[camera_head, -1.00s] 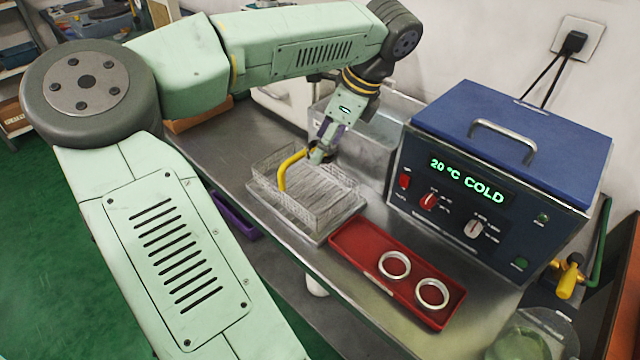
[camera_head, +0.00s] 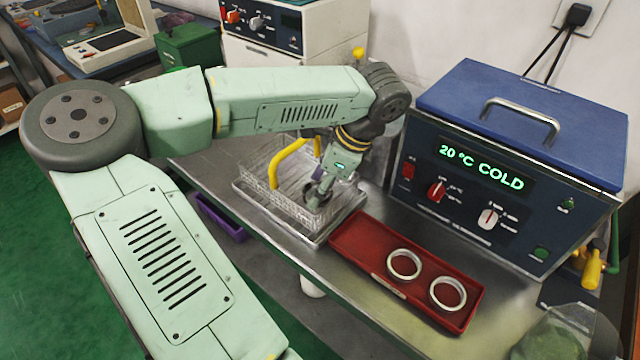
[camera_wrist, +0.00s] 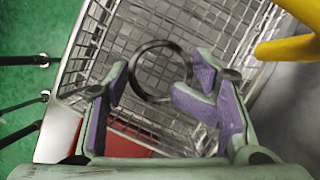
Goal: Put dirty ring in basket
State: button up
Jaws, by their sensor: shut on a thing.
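My gripper (camera_head: 317,196) is shut on a dark, dirty ring (camera_wrist: 152,45). In the wrist view, the ring sits between the purple-padded fingertips (camera_wrist: 150,92), with wire mesh behind it. The wire basket (camera_head: 262,209) has a yellow handle (camera_head: 284,155), also seen at the right of the wrist view (camera_wrist: 290,47). My gripper is at the basket's front right part, with the ring over the mesh interior. I cannot tell whether the ring touches the basket floor.
A red tray (camera_head: 355,240) with two clean, shiny rings (camera_head: 404,264) lies right of the basket. A blue-lidded heater (camera_head: 500,180) reading 20 °C COLD stands behind the tray. A purple bin (camera_head: 220,216) sits below the metal table's (camera_head: 205,160) left edge.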

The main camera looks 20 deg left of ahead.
jog(key=shift+r, duration=0.1)
jog(key=o, duration=1)
jog(key=b+v, duration=0.3)
jog(key=v, duration=0.9)
jog(key=shift+d, duration=0.1)
